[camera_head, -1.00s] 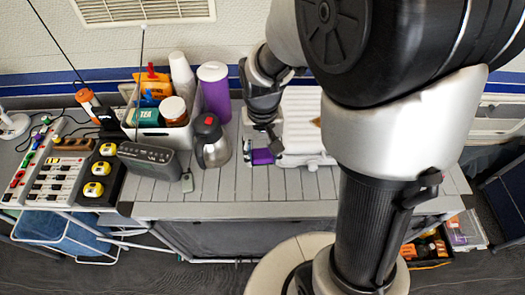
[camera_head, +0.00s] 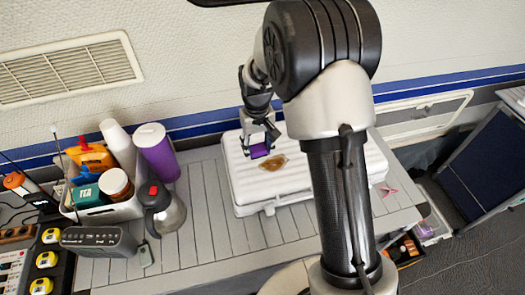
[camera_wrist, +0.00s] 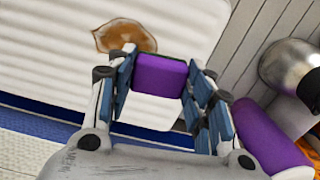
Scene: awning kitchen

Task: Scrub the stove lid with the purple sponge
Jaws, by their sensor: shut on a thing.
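The purple sponge (camera_head: 259,151) is held in my gripper (camera_head: 259,145) over the white stove lid (camera_head: 240,184). In the wrist view, the sponge (camera_wrist: 160,75) sits between the two blue-padded fingers of my gripper (camera_wrist: 160,77). The ribbed lid (camera_wrist: 60,60) fills the left and middle of that view. A brown stain (camera_head: 273,162) lies on the lid, just right of and nearer than the sponge in the head view. The stain (camera_wrist: 123,37) lies just beyond the sponge in the wrist view. I cannot tell whether the sponge touches the lid.
A steel kettle (camera_head: 163,208) stands left of the stove on the slatted counter (camera_head: 206,235). Behind it are a purple canister (camera_head: 157,152) and a white bin (camera_head: 110,211) with several items. A dark radio (camera_head: 98,241) sits farther left. The wall is close behind the stove.

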